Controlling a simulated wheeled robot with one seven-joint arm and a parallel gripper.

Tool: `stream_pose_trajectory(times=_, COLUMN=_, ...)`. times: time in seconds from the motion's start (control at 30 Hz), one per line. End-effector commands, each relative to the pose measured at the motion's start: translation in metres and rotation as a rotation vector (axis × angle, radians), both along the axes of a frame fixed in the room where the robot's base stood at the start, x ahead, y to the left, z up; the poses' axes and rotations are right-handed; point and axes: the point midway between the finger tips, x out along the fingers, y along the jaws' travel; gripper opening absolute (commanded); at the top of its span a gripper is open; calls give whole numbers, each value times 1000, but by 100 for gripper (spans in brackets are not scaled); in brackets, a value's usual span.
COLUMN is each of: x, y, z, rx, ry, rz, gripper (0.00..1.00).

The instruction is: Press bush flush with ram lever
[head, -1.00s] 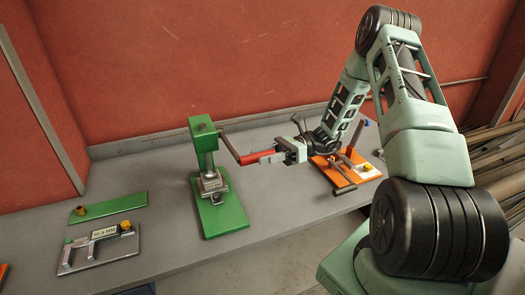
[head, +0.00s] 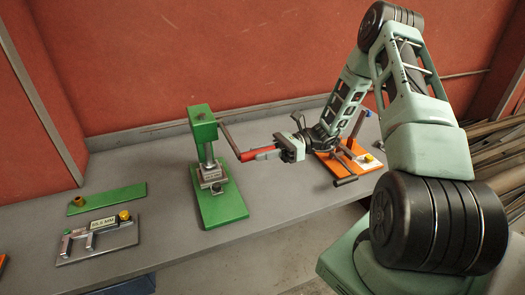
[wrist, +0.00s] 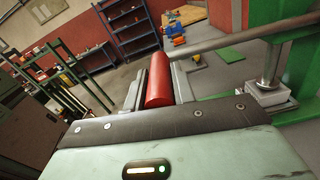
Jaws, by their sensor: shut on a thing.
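The green press (head: 203,128) stands on the bench with its green base plate (head: 225,208). Its ram lever (head: 231,141) slopes down to the right and ends in a red grip (head: 258,154). My gripper (head: 277,150) is shut on this red grip from the right. In the wrist view the red grip (wrist: 158,82) lies between my fingers, and the lever bar (wrist: 240,39) runs right toward the press (wrist: 290,35). A grey block (head: 211,173) sits under the ram. I cannot make out a bush there. A copper-coloured ring (head: 78,201) is on a green strip at left.
The green strip (head: 115,196) and a grey plate (head: 85,250) with a C-shaped gauge and a yellow knob lie at left. An orange fixture (head: 335,168) with a dark handle sits right of my gripper. The bench between strip and press is clear.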

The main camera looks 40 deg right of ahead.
Motion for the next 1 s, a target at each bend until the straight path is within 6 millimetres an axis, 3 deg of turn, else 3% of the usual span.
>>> stream_pose_trajectory(times=0.03, x=-1, y=0, z=-20, rx=0, ry=-4, rz=-1, gripper=0)
stream_pose_trajectory(times=0.17, x=0, y=0, z=-43, rx=-1, ry=-3, rz=-1, gripper=0)
stream_pose_trajectory(times=0.5, x=1, y=-1, z=-47, rx=-6, ry=1, rz=-1, gripper=0)
stream_pose_trajectory(times=0.53, x=1, y=-1, z=-47, rx=-6, ry=1, rz=-1, gripper=31)
stream_pose_trajectory(times=0.6, x=1, y=-1, z=-47, rx=-5, ry=0, rz=-1, gripper=47)
stream_pose_trajectory(times=1.0, x=-1, y=-9, z=-47, rx=-4, ry=-3, rz=-4, gripper=47)
